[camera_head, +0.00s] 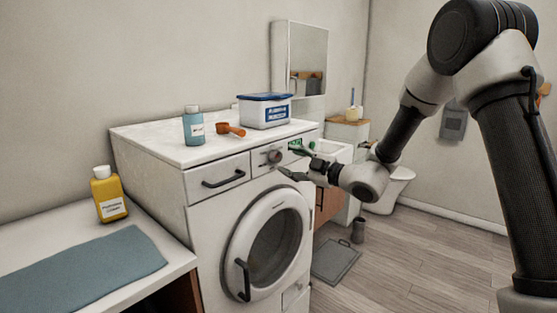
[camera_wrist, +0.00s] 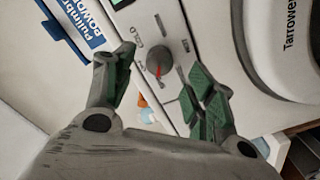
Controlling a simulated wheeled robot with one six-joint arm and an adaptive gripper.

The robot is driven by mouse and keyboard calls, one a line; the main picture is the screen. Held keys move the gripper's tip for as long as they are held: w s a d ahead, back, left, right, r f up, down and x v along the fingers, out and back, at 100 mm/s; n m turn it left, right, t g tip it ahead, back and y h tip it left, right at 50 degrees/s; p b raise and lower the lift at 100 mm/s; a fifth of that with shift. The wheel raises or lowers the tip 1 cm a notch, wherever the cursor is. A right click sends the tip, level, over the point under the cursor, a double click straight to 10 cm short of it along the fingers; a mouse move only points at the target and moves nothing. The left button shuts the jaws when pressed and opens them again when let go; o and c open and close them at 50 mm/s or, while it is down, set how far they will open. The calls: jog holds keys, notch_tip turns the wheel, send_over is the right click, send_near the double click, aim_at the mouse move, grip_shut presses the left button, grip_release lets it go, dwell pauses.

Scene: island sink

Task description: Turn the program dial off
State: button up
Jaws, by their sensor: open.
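The program dial (camera_head: 275,156) is a round grey knob on the front panel of the white washing machine (camera_head: 205,228), right of the drawer. In the wrist view the dial (camera_wrist: 155,57) shows a red pointer mark, with small printed labels around it; "COLD" is beside it. My gripper (camera_head: 289,163) is in front of the panel, close to the dial. In the wrist view my gripper (camera_wrist: 161,67) is open, with one green-padded finger on each side of the dial. I cannot tell whether the fingers touch it.
The round door (camera_head: 268,243) is shut below. A yellow bottle (camera_head: 109,195) and blue cloth (camera_head: 80,270) are on the left counter.

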aim_at(279, 158)
jog(key=x, duration=0.5)
jog(key=shift+w+a, duration=0.1)
jog(key=shift+w, duration=0.05)
jog(key=c, duration=1)
